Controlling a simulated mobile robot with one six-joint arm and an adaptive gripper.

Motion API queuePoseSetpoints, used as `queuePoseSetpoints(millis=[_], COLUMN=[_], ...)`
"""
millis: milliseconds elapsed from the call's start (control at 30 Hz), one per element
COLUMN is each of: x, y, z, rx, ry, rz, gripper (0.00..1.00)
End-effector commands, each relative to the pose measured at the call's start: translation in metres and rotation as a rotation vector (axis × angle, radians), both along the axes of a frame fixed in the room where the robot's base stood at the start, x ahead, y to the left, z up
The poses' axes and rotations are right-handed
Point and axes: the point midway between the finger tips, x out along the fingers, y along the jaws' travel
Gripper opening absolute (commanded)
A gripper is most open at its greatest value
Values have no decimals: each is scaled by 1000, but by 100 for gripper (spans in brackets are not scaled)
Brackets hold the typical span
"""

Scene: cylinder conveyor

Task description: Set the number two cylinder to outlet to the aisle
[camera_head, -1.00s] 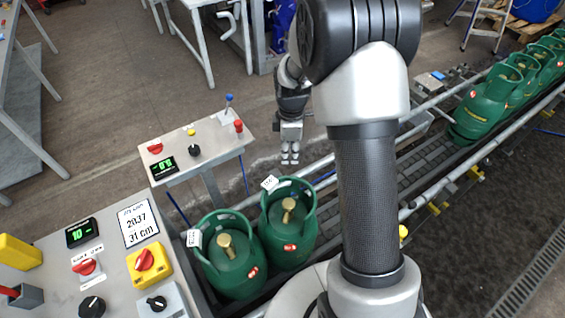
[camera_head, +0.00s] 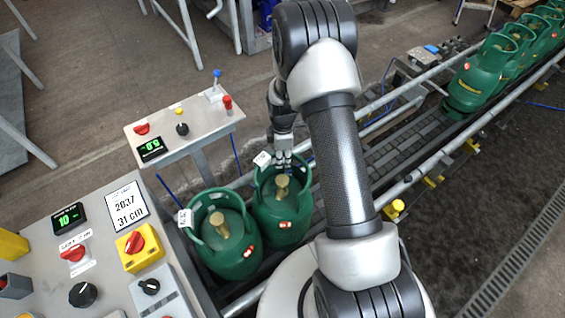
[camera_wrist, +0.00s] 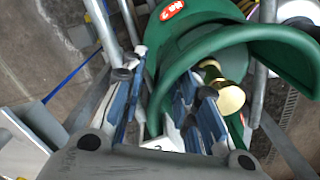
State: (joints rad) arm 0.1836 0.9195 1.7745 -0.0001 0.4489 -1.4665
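Two green cylinders stand upright at the near end of the conveyor in the head view, a left one (camera_head: 228,258) and a right one (camera_head: 281,221). Each has an open collar, a brass valve, a white tag and a red sticker. My gripper (camera_head: 283,165) is at the far rim of the right cylinder's collar. In the wrist view, the sticker (camera_wrist: 172,10) seems to read "No 2". The brass valve (camera_wrist: 226,92) shows inside the collar (camera_wrist: 157,92). My fingers (camera_wrist: 160,105) are apart, with the collar wall between them; contact is unclear.
A control panel (camera_head: 75,285) with knobs stands at the left, with a smaller console (camera_head: 187,148) behind it. Conveyor rails (camera_head: 425,170) flank the line. Several more green cylinders (camera_head: 480,75) stand at the far right. The belt between is clear.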

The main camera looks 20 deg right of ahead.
Motion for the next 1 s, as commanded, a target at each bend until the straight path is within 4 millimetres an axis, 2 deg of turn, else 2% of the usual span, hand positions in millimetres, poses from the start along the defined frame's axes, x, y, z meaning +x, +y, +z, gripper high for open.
queuePoseSetpoints(millis=[33, 200, 533, 1000], x=[0, 1, 1, 1], y=[0, 0, 0, 0], z=[-10, -23, -25, -25], rx=[0, 0, 0, -1], ry=[0, -1, -1, -2], rz=[0, 0, 0, 0], gripper=[28, 28, 28, 0])
